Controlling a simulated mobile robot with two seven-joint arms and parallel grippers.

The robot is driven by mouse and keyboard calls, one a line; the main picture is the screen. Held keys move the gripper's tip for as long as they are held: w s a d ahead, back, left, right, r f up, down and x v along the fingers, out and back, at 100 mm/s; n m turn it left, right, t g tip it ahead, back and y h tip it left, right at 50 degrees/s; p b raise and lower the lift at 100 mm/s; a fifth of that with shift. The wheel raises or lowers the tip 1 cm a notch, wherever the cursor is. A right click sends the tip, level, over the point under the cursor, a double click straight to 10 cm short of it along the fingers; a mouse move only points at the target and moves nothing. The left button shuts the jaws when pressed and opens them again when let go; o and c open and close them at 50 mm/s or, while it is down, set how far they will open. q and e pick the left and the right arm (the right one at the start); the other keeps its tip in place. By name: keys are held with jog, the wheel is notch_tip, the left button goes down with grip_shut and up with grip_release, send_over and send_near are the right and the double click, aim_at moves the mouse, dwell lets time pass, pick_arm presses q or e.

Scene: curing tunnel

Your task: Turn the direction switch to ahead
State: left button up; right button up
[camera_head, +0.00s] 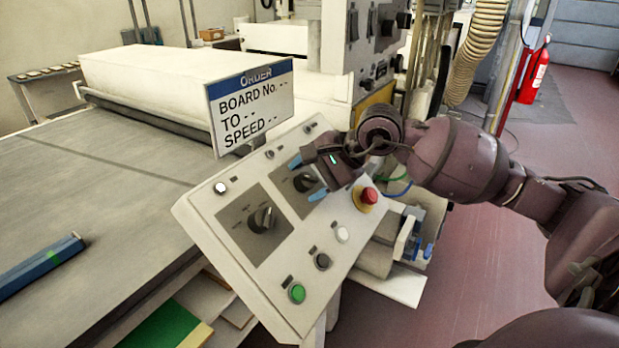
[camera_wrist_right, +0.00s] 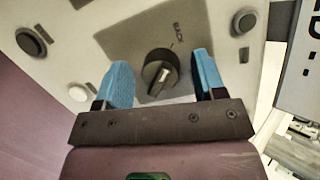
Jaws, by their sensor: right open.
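The slanted white control panel (camera_head: 225,262) carries two black rotary switches on grey plates. The nearer switch (camera_head: 263,218) stands clear of my gripper. The farther switch (camera_head: 303,181) is between the blue fingers of my right gripper (camera_head: 306,179). In the right wrist view that black switch (camera_wrist_right: 159,74) shows between the open fingers (camera_wrist_right: 162,72), with a gap on each side. Its pointer ridge runs roughly up and down there. My left gripper is out of view.
A red emergency button (camera_head: 368,196) sits close to the right gripper. A green button (camera_head: 297,293) and other small buttons are along the panel's near edge. An order sign (camera_head: 250,107) stands behind the panel. A blue bar (camera_head: 40,266) lies on the grey belt (camera_head: 95,215).

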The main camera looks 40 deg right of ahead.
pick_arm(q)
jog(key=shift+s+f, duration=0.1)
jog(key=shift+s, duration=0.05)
pick_arm(e)
jog(key=c, duration=0.9)
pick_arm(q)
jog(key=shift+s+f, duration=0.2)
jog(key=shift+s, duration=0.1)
